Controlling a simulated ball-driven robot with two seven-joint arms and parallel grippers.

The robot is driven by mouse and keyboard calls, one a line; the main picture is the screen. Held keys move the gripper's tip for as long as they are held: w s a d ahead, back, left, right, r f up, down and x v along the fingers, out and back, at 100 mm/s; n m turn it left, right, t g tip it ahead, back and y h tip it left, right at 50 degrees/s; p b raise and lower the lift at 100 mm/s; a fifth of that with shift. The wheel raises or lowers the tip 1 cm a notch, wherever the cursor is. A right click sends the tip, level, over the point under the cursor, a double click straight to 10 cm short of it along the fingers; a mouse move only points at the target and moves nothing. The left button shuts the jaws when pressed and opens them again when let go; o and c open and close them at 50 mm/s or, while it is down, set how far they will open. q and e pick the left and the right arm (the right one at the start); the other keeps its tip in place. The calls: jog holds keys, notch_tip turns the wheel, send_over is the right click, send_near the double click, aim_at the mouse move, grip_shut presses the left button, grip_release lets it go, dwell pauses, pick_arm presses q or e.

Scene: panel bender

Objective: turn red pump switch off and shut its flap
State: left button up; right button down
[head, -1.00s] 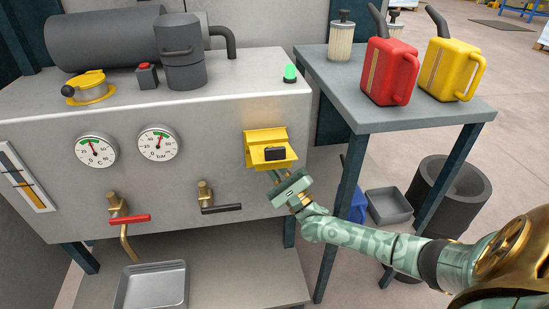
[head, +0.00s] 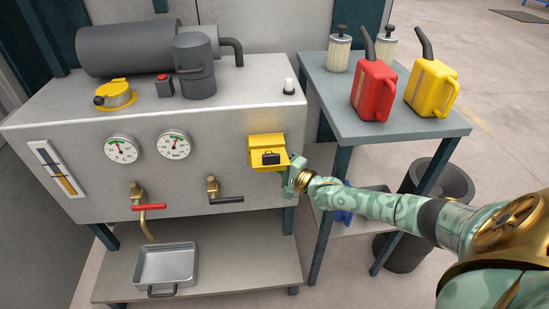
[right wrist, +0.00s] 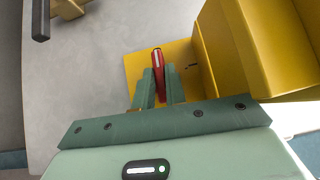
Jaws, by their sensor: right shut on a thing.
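The yellow switch housing (head: 266,141) is on the front panel of the grey machine. Its yellow flap, with a black piece (head: 271,158) on it, stands out from the panel, so the flap is open. The red pump switch (right wrist: 158,60) shows in the right wrist view, in front of a yellow back plate (right wrist: 135,68). My right gripper (right wrist: 162,88) has a finger on each side of the red switch and is shut on it. In the head view my right gripper (head: 292,174) is at the housing's lower right, and the switch is hidden. My left gripper is not in view.
The lamp (head: 289,86) on the machine top is white and unlit. A black-handled valve (head: 213,190) and a red-handled valve (head: 139,198) stick out left of the housing. A side table (head: 345,122) with red (head: 374,90) and yellow (head: 432,88) cans stands at right.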

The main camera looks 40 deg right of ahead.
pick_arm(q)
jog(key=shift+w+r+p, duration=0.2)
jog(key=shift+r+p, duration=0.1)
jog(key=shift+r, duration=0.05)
pick_arm(e)
jog(key=shift+f+g, duration=0.1)
jog(key=shift+g, duration=0.3)
jog(key=c, duration=1.4)
grip_release()
jog(key=shift+c, duration=0.2)
